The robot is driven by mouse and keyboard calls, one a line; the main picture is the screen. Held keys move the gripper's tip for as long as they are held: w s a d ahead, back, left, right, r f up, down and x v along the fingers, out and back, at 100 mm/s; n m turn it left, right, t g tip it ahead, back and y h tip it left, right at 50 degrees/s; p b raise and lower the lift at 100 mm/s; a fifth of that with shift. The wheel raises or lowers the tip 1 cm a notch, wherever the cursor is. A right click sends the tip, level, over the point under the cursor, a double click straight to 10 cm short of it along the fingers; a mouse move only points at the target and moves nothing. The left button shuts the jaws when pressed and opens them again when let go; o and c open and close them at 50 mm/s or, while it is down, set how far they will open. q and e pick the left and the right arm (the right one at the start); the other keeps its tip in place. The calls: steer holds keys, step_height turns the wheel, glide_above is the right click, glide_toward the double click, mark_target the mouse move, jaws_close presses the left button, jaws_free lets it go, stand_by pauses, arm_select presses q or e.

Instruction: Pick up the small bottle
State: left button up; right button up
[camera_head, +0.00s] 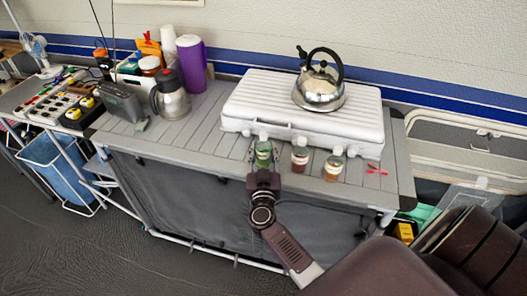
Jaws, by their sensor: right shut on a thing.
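A small green bottle (263,150) with a pale cap stands at the front edge of the slatted grey table (224,158), left of two other small bottles. My right gripper (263,163) reaches up from below the front of the table and is shut on the green bottle, with a finger on each side of it. The lower part of the bottle is partly hidden by the gripper. I cannot tell whether the bottle touches the table. My left gripper is not in view.
A reddish bottle (300,156) and an orange-brown bottle (333,166) stand close by on the right, near red clips (376,170). Behind is a white case (250,103) bearing a kettle (320,92). A steel jug (172,98) stands left. The table's left front is mostly clear.

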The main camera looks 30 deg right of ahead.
step_height(320, 180, up, 20)
steer(key=p, duration=1)
steer(key=shift+f, duration=0.1)
steer(key=o, duration=0.4)
steer(key=c, duration=0.5)
step_height(320, 180, up, 7)
steer(key=p, duration=0.8)
